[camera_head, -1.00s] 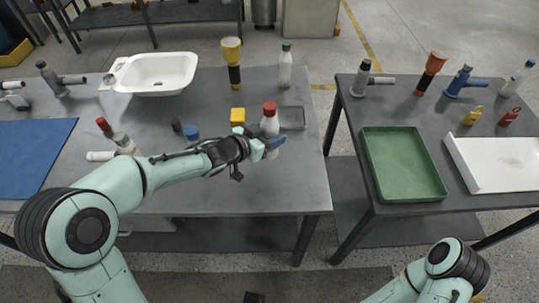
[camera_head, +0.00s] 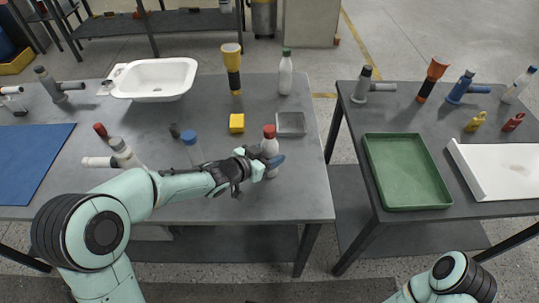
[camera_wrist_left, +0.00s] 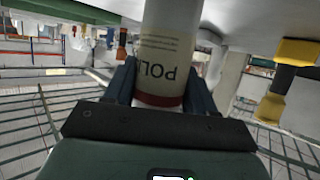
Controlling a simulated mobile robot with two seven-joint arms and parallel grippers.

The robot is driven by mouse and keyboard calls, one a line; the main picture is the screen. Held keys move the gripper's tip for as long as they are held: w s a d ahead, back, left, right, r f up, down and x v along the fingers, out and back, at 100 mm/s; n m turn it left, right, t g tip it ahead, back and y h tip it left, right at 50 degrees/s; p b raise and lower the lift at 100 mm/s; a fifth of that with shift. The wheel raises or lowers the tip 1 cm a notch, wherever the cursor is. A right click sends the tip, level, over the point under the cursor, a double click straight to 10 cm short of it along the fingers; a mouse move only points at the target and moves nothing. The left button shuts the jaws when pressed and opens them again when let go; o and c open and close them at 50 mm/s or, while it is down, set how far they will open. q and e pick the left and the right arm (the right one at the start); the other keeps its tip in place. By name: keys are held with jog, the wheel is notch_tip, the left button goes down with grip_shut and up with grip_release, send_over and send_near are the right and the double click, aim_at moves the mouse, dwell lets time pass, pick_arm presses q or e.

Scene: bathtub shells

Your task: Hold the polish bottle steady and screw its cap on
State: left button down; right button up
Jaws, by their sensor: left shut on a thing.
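The polish bottle (camera_head: 271,149) is white with a red cap (camera_head: 269,131) on its top and stands roughly upright near the table's front right. My left gripper (camera_head: 262,164) is shut on its body from the left. In the left wrist view the bottle (camera_wrist_left: 168,50) fills the middle, its label upside down, with a red band (camera_wrist_left: 157,99) low between the two fingers. The fingers sit on either side of it. How tightly the cap is seated cannot be told. Of my right arm only a link shows at the bottom right; its gripper is out of view.
Behind the bottle are a grey tray (camera_head: 291,124), a yellow block (camera_head: 237,123) and a white bottle with a green cap (camera_head: 285,75).

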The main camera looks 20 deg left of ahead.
pick_arm(q)
jog(key=shift+c, duration=1.8)
grip_release()
jog(key=shift+f, duration=0.1)
jog(key=p+v, duration=0.2)
jog(key=v, duration=1)
jog(key=shift+p, duration=0.3)
